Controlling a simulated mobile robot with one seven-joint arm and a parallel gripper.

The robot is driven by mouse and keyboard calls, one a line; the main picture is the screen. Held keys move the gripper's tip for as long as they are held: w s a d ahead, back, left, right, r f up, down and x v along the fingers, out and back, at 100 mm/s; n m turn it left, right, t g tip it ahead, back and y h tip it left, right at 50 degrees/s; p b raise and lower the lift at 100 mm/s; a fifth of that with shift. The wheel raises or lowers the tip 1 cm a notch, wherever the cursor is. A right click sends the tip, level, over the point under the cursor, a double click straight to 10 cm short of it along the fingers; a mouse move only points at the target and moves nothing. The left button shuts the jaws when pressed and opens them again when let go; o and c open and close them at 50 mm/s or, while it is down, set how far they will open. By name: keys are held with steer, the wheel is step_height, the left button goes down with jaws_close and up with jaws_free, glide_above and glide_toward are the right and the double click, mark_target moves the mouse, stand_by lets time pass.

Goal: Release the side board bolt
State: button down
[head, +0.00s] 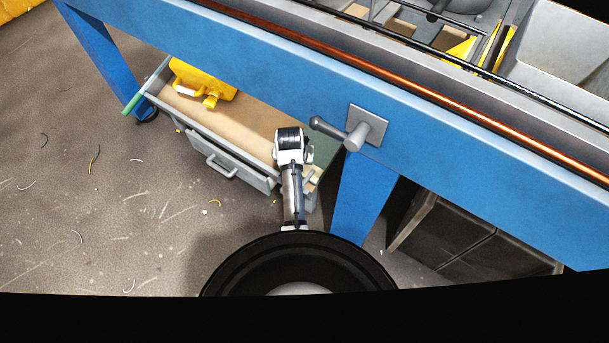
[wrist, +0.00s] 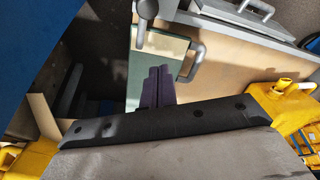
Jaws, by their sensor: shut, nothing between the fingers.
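The side board bolt (head: 356,133) is a grey bar handle on a square plate, fixed to the blue side board (head: 250,65) of the bench. Its rounded end points left. In the wrist view a grey rounded knob on a short stem (wrist: 146,10), which looks like the bolt's end, shows at the top edge. My gripper (wrist: 158,86) has its dark fingers together, with nothing between them. It is apart from the knob in the picture. In the head view my arm reaches up left of the bolt; the fingers cannot be made out there.
An open grey drawer (head: 228,152) with a yellow jerry can (head: 203,82) sits under the bench. A yellow can (wrist: 285,103) shows at the right of the wrist view. A blue leg (head: 358,198) and dark boxes (head: 470,235) stand below.

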steer(key=shift+d, duration=0.1)
stand_by(0.3)
steer(key=f, duration=0.9)
steer(key=shift+w+f+p, duration=0.2)
steer(key=shift+w+p, duration=0.2)
steer(key=shift+s+f, duration=0.15)
steer(key=shift+s, duration=0.6)
